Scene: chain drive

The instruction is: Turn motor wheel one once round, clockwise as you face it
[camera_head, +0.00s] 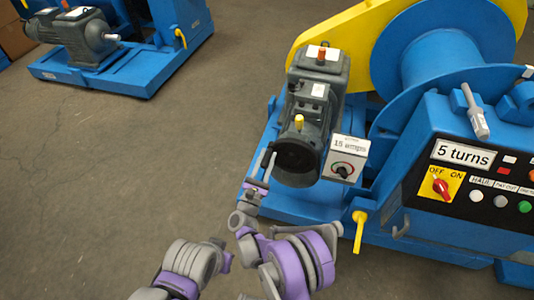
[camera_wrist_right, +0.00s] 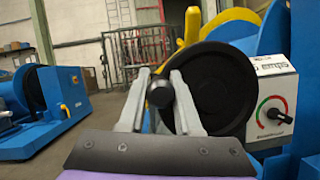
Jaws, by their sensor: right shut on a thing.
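Motor wheel one is a black disc (camera_head: 295,156) on the near end of the grey motor (camera_head: 313,100) in the head view. In the right wrist view the wheel (camera_wrist_right: 222,88) fills the middle right, facing the camera. My right gripper (camera_head: 267,162) is at the left edge of the wheel. In the right wrist view its two fingers (camera_wrist_right: 160,88) are shut on the wheel's round black handle (camera_wrist_right: 160,94), which stands out at the left side of the disc. My left gripper is not in view.
A small box with a dial (camera_head: 344,160) sits just right of the wheel. The control panel (camera_head: 480,160) reads "5 turns", and its red switch (camera_head: 440,187) is beside it. A yellow lever (camera_head: 359,230) stands below. Open floor (camera_head: 150,150) lies to the left.

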